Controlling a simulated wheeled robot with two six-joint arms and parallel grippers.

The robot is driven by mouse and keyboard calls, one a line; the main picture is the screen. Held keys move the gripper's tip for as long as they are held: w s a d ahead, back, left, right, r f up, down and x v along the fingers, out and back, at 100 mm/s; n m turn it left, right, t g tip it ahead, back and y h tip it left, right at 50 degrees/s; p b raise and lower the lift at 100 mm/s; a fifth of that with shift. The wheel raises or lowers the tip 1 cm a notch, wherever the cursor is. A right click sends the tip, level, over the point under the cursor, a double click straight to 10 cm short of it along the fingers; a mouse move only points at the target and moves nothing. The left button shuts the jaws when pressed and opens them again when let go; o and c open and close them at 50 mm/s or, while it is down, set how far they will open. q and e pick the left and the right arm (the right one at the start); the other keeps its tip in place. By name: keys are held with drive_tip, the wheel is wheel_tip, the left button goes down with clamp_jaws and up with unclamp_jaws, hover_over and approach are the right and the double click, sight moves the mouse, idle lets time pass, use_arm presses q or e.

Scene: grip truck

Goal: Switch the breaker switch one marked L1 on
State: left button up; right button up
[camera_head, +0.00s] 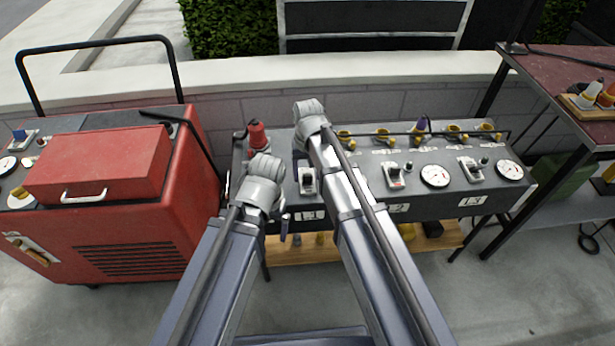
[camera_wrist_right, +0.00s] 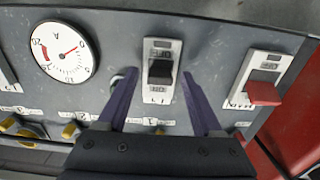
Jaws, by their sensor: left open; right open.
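The L1 breaker switch (camera_head: 307,181) is a white plate with a black lever on the dark grey panel (camera_head: 380,205), above the L1 label. In the right wrist view the breaker switch (camera_wrist_right: 160,46) appears upside down; I cannot tell its on or off position. My right gripper (camera_wrist_right: 158,76) is open and empty, its two dark blue fingers on either side of the black lever, apart from it. In the head view the right gripper (camera_head: 302,160) is mostly hidden by its own wrist. My left gripper (camera_head: 284,222) is low by the panel's left front, mostly hidden behind its arm.
A red-levered switch (camera_wrist_right: 264,92) sits beside L1. A dial gauge (camera_wrist_right: 62,53) is on its other side. The L2 switch (camera_head: 395,176) and L3 switch (camera_head: 470,169) stand further right. Yellow connectors line the panel's back. A red generator (camera_head: 110,225) stands left, a table (camera_head: 555,80) right.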

drive_tip(key=shift+c, duration=0.2)
clamp_jaws()
idle(0.3)
drive_tip(key=shift+w, duration=0.1)
